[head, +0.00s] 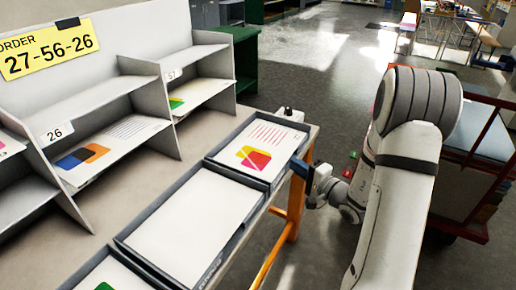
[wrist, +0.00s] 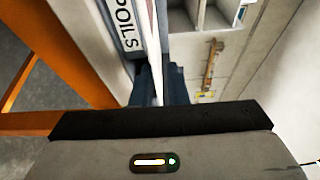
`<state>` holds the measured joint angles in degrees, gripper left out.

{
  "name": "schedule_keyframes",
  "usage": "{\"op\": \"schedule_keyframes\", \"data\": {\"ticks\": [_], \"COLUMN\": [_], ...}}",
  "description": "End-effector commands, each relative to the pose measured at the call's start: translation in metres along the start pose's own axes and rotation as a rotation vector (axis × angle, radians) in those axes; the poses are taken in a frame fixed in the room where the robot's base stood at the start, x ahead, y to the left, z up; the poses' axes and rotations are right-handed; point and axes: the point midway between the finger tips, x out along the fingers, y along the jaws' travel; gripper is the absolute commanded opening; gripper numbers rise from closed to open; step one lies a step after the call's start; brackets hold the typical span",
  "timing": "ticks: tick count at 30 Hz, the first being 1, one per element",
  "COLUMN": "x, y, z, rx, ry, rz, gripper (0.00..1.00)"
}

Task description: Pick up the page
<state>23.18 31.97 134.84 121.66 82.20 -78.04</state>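A white page (head: 268,146) with red lines and a red and yellow shape lies in the far grey tray (head: 238,175). Another white page (head: 197,219), blank on top, lies in the middle tray (head: 135,254). My gripper (head: 301,168) is at the right edge of the far tray, its blue fingers low beside the tray wall. In the wrist view the dark blue fingers (wrist: 160,88) stand close on both sides of a thin white strip, seen edge-on. I cannot tell whether they press on it. A label reading "POILS" (wrist: 130,25) shows left of the fingers.
A yellow sign (head: 48,48) reads ORDER 27-56-26. A near tray (head: 98,268) holds a page with a green shape. A red cart (head: 478,185) stands at right behind my arm.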

Motion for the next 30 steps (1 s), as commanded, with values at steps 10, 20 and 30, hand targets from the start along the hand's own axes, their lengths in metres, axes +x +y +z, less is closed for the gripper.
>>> {"op": "schedule_keyframes", "data": {"ticks": [10, 20, 30], "x": [0.021, 0.067, 0.076], "y": [0.013, 0.012, 0.012], "z": [-0.021, -0.025, -0.026], "rx": [-0.015, -0.014, -0.012], "ry": [0.078, 0.073, 0.073], "rz": [-0.015, -0.014, -0.014], "gripper": [0.14, 0.14, 0.14]}}
